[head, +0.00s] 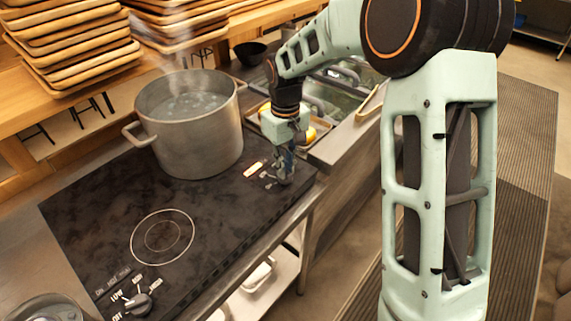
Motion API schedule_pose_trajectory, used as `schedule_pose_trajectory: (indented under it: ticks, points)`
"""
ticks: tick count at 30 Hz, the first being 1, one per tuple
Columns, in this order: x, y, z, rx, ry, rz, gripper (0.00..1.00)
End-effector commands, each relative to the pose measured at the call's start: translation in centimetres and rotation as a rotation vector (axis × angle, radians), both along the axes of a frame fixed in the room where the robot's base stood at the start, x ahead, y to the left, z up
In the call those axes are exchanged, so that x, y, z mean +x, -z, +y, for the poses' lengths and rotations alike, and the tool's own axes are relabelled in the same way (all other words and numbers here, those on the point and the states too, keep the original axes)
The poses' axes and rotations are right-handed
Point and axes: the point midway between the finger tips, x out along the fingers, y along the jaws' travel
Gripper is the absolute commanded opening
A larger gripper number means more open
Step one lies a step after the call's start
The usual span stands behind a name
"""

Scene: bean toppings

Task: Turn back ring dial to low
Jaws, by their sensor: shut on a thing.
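My gripper (283,178) points down at the right edge of the black cooktop (100,215), beside the large pot. It is shut on the back ring dial, which the fingers hide. I cannot tell the dial's setting. A lit indicator (254,170) glows orange-white just left of the gripper, with small white markings around it. The large grey pot (196,135) stands on the back of the cooktop with steaming liquid in it and covers the ring below.
The front ring (162,237) is bare. Its dial (138,304) sits at the near left, with white labels around it. Stacked wooden trays (75,50) stand behind the pot. A dark bowl (250,53) is at the back. Another metal vessel (48,308) is at the bottom left.

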Motion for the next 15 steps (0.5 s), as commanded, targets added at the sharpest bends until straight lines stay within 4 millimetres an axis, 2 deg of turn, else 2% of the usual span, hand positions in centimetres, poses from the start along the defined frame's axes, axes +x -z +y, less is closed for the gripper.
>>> schedule_pose_trajectory:
  ticks: [15]
  points:
    - [0.08,-0.20,0.03,0.001,-0.443,-0.002,0.00]
